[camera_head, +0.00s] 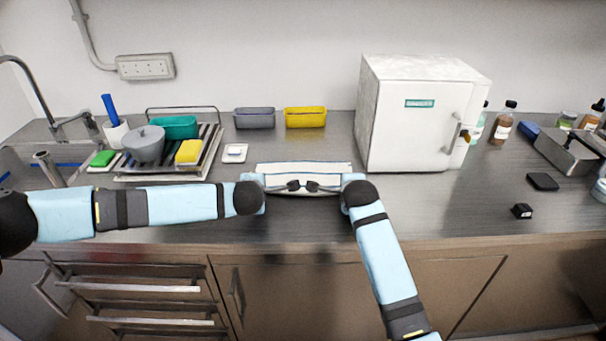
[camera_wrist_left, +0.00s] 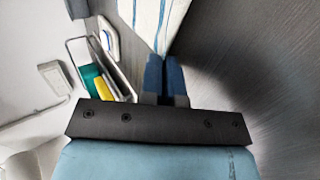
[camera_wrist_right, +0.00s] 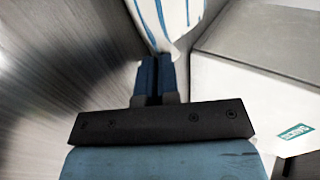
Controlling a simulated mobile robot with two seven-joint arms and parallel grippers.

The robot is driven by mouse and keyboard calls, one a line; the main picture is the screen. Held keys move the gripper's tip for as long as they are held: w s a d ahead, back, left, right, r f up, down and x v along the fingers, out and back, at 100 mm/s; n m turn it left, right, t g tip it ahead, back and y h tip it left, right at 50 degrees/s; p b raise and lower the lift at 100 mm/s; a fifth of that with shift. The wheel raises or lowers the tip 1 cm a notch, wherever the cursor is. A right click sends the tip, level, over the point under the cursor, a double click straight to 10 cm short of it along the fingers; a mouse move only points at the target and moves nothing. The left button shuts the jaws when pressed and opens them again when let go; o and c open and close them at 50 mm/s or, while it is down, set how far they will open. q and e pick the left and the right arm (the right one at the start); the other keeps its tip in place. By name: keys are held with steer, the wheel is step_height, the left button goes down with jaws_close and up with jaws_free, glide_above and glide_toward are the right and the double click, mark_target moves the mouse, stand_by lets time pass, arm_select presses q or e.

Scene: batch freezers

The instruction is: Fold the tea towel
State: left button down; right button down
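The tea towel (camera_head: 305,169), white with blue stripes, is on or just above the counter in front of me. Its near edge sags slightly below my grippers. My left gripper (camera_head: 292,186) and right gripper (camera_head: 313,186) point at each other over this near edge, their tips close together. In the left wrist view, the fingers (camera_wrist_left: 165,62) are shut where the towel (camera_wrist_left: 150,20) narrows to them. In the right wrist view, the fingers (camera_wrist_right: 155,66) likewise are closed on the narrowing towel cloth (camera_wrist_right: 168,20). The pinched cloth itself is hidden between the fingers.
A dish rack (camera_head: 210,150) with a grey bowl (camera_head: 144,144) is at left. Grey (camera_head: 254,119) and yellow (camera_head: 305,118) bins stand at the wall.

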arm_select(q)
steer(key=shift+s, duration=0.1)
steer(key=c, duration=1.6)
jaws_free()
arm_select(e)
steer(key=c, duration=1.6)
jaws_free()
arm_select(q)
steer(key=o, duration=0.6)
arm_select(e)
steer(key=o, duration=0.6)
